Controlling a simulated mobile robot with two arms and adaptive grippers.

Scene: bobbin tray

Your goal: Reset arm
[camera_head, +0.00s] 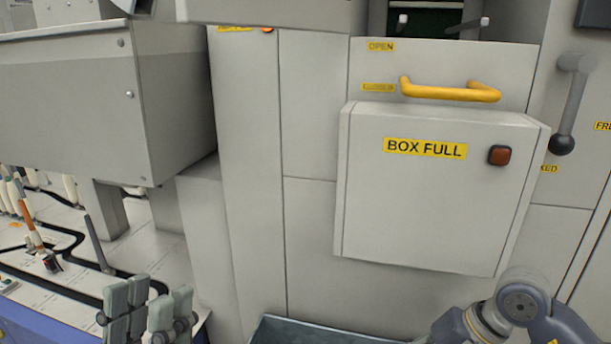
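My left gripper (148,305) is at the bottom left of the head view, pointing up. Its grey-green finger pads stand apart with a narrow gap between them, and nothing shows between them. It is in front of the white deck and the grey machine panels. A link of my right arm (520,305), grey and dark blue, shows at the bottom right below the box. My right gripper is out of view.
A grey box labelled BOX FULL (430,205) juts from the machine, under a yellow handle (450,92). A black-knobbed lever (568,110) is at the right. A blue-grey tray edge (310,332) shows below. The white deck (60,275) holds an orange-and-white rod (33,235).

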